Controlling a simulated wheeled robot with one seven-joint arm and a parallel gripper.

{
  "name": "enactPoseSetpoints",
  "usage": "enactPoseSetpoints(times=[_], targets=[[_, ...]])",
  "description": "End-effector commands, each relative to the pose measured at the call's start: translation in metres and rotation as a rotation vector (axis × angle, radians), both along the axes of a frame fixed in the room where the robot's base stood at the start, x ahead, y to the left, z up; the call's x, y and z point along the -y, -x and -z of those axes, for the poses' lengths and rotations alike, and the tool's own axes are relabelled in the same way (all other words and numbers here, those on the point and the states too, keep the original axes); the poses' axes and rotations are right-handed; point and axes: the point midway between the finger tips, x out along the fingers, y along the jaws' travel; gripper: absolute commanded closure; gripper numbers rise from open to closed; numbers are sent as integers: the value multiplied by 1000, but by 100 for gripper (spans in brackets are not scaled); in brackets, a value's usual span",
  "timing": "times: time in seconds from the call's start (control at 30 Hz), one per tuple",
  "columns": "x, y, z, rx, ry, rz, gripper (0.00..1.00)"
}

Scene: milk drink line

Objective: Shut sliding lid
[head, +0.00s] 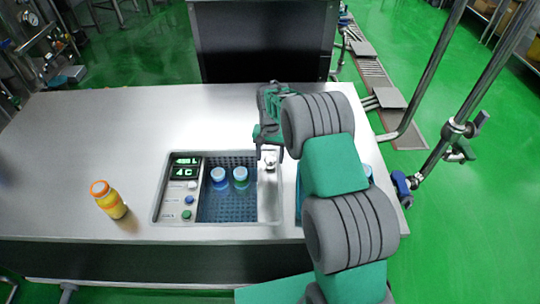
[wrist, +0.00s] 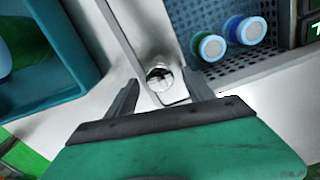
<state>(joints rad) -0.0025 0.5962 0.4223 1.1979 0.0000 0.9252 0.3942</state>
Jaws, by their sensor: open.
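The sliding lid (head: 269,200) is a pale metal plate along the right side of the recessed cold well (head: 230,208) in the head view. The well stands open, its perforated blue floor showing. A small round knob (head: 269,162) sits near the lid's far end. In the wrist view the knob (wrist: 160,75) shows just beyond and between my fingertips. My gripper (head: 266,138) is open above the knob, with no clear contact. My arm hides part of the counter right of the lid.
A yellow bottle with an orange cap (head: 110,200) stands on the counter (head: 110,130). A teal bin (wrist: 70,95) is beside the lid. The counter's left is mostly clear.

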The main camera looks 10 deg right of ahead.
Motion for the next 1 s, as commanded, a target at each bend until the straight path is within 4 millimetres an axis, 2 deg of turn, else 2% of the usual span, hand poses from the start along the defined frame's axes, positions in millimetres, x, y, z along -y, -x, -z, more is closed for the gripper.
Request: enactPoseSetpoints(times=[0.07, 0.73, 1.0], targets=[[0, 0, 0, 0, 0, 0, 44], [0, 0, 0, 0, 0, 0, 99], [0, 0, -1, 0, 0, 0, 100]])
